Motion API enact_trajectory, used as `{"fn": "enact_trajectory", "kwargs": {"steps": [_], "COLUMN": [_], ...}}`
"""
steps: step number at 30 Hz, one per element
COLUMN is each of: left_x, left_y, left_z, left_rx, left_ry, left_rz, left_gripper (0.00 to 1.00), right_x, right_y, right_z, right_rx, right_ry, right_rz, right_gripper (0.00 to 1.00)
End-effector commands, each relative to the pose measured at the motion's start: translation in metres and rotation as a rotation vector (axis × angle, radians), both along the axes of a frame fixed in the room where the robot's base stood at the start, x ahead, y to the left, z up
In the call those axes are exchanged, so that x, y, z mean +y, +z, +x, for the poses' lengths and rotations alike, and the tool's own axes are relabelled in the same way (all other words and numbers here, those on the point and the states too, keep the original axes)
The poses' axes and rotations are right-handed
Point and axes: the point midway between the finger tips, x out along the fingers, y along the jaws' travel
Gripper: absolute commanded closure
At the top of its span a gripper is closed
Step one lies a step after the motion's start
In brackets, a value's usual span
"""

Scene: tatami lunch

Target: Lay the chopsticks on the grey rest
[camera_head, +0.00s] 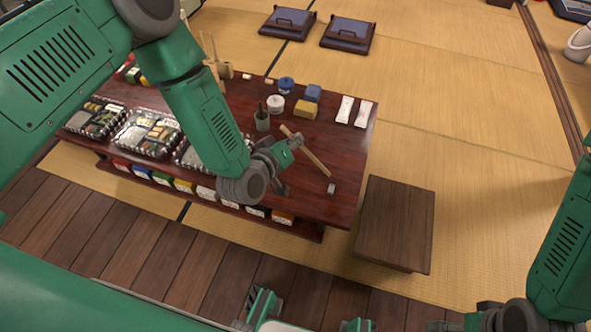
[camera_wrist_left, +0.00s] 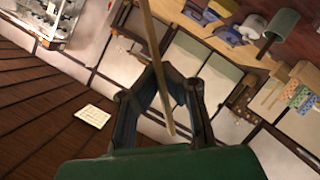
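The light wooden chopsticks (camera_head: 317,162) show as one slim tan stick slanting over the right part of the dark red table in the head view. My left gripper (camera_head: 297,142) is closed around them near their upper part. In the left wrist view, the chopsticks (camera_wrist_left: 153,38) pass between the fingertips (camera_wrist_left: 156,68). The far end points toward the small grey rest (camera_head: 331,188) near the table's right front corner; whether it is above the table or touching it is unclear. My right gripper (camera_head: 458,322) is at the bottom edge, partly cut off, away from the table.
The table (camera_head: 345,150) also carries several packed lunch boxes (camera_head: 148,133), a grey-green cup (camera_head: 262,122), a white jar (camera_head: 276,104), a yellow block (camera_head: 307,109) and white packets (camera_head: 345,109). A wooden stool (camera_head: 396,222) stands at the right. The table around the rest is clear.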

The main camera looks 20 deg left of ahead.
Motion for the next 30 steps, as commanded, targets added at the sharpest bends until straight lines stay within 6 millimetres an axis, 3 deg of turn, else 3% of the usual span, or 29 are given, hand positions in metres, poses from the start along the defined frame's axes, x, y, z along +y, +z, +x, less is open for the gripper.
{"fn": "enact_trajectory", "kwargs": {"steps": [1, 3, 6, 9, 16, 30], "left_x": [-0.002, -0.004, 0.003, 0.013, 0.024, 0.019], "left_y": [-0.045, -0.078, -0.114, -0.138, -0.156, -0.181], "left_z": [0.01, 0.021, 0.032, 0.038, 0.042, 0.042], "left_rx": [0.008, 0.014, 0.02, 0.023, 0.028, 0.028], "left_ry": [0.013, 0.015, 0.013, 0.01, 0.004, 0.004], "left_rz": [-0.126, -0.289, -0.457, -0.561, -0.643, -0.635], "left_gripper": [1.0, 1.0, 1.0, 1.0, 1.0, 1.0], "right_x": [-0.001, -0.001, -0.002, -0.003, -0.002, -0.003], "right_y": [-0.029, -0.046, -0.064, -0.075, -0.08, -0.1], "right_z": [0.0, 0.0, 0.0, 0.0, 0.0, -0.001], "right_rx": [0.0, 0.0, 0.0, 0.0, 0.0, 0.0], "right_ry": [-0.001, -0.001, -0.002, -0.003, -0.002, -0.002], "right_rz": [-0.001, -0.001, -0.001, -0.002, -0.001, -0.001], "right_gripper": [0.08, 0.08, 0.08, 0.08, 0.08, 0.08]}}
